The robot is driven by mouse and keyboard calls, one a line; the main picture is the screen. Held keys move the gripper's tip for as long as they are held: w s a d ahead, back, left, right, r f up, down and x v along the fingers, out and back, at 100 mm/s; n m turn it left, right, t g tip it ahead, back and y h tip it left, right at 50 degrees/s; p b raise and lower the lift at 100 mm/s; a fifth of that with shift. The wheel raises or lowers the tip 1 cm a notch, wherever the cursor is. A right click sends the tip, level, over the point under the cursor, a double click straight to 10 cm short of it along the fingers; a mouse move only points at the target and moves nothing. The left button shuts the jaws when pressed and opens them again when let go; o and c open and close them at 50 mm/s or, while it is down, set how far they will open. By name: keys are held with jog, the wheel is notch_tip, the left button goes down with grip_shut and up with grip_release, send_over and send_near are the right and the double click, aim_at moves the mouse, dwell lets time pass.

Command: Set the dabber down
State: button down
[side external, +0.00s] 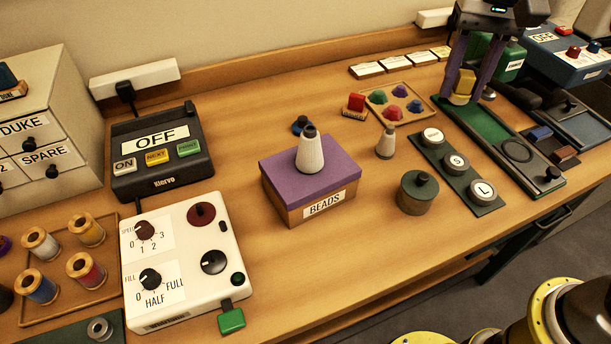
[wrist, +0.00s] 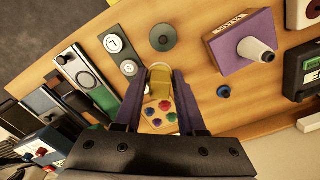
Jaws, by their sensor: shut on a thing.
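My gripper (side external: 468,91) is at the upper right in the side external view, with its purple fingers pointing down. It is shut on a yellow block with a paler end (side external: 463,84), apparently the dabber. In the wrist view, the dabber (wrist: 161,88) sits between the two fingertips (wrist: 160,76). In the side external view it appears over the far end of a long green tray (side external: 485,122). Whether its underside touches anything cannot be told.
A wooden palette (side external: 379,117) with several coloured knobs lies left of my gripper. A strip of round weights (side external: 457,161), a purple-lidded beads box (side external: 283,178) and a round green pot (side external: 413,199) are nearer.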

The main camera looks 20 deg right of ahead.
jog(key=s+a+n, duration=0.7)
jog(key=s+a, duration=0.8)
jog(key=a, duration=0.1)
send_over(304, 279)
jog(key=shift+m, duration=0.3)
jog(key=f, duration=2)
jog(key=shift+s+d, duration=0.2)
jog(key=shift+d, duration=0.15)
jog(key=shift+w+a+f, duration=0.25)
jog(key=shift+a+f, duration=0.15)
jog(key=shift+f, duration=1.65)
jog(key=shift+f, duration=0.15)
